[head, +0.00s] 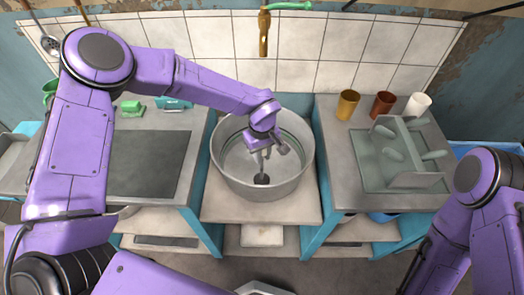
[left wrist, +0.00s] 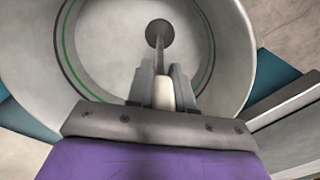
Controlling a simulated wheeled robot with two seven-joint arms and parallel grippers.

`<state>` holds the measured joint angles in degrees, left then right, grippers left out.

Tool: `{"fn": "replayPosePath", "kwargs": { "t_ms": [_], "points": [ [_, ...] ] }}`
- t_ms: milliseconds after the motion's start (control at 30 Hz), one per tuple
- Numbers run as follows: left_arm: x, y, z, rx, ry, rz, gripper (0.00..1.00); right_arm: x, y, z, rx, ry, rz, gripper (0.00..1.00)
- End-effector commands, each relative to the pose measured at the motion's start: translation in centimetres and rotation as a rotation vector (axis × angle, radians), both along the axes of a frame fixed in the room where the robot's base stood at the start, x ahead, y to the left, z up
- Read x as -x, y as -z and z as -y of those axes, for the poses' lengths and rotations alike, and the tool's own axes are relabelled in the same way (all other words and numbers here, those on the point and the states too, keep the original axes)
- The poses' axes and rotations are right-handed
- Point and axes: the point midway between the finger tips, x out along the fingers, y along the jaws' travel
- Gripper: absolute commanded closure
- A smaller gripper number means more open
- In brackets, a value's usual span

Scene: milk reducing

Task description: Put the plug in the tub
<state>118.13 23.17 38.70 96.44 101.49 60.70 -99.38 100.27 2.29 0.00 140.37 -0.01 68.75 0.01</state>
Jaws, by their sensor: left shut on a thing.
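The tub (head: 226,172) is a round grey metal basin on the middle counter, with a green line inside its wall. It also fills much of the left wrist view (left wrist: 226,45). My left gripper (head: 262,153) is inside the tub's opening, pointing down. It is shut on the plug's pale handle (left wrist: 163,93). A thin rod runs down from the handle toward a dark round disc (head: 262,180) at the tub's floor, near its front. I cannot tell whether the disc touches the floor. My right gripper is out of view.
A brass tap (head: 264,35) hangs above the tub. Ochre (head: 347,105), brown (head: 382,105) and white (head: 418,105) cups stand on the right counter behind a grey dish rack (head: 405,188). A green block (head: 131,106) and a teal item (head: 173,103) lie on the left counter.

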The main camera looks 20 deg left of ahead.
Motion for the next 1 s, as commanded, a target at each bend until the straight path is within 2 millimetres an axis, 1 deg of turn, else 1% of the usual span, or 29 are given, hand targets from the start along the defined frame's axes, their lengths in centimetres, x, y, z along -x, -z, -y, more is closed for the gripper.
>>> {"fn": "replayPosePath", "kwargs": {
  "t_ms": [500, 800, 1000],
  "points": [
    [-0.03, 0.00, 0.01, 0.001, 0.000, 0.001, 1.00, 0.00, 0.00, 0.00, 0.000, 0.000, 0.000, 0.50],
    [0.07, 0.26, 0.11, 0.001, -0.002, 0.000, 1.00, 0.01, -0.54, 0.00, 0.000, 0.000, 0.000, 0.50],
    [0.05, 0.38, 0.11, 0.001, -0.001, 0.001, 1.00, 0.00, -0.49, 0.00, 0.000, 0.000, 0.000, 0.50]
  ]
}}
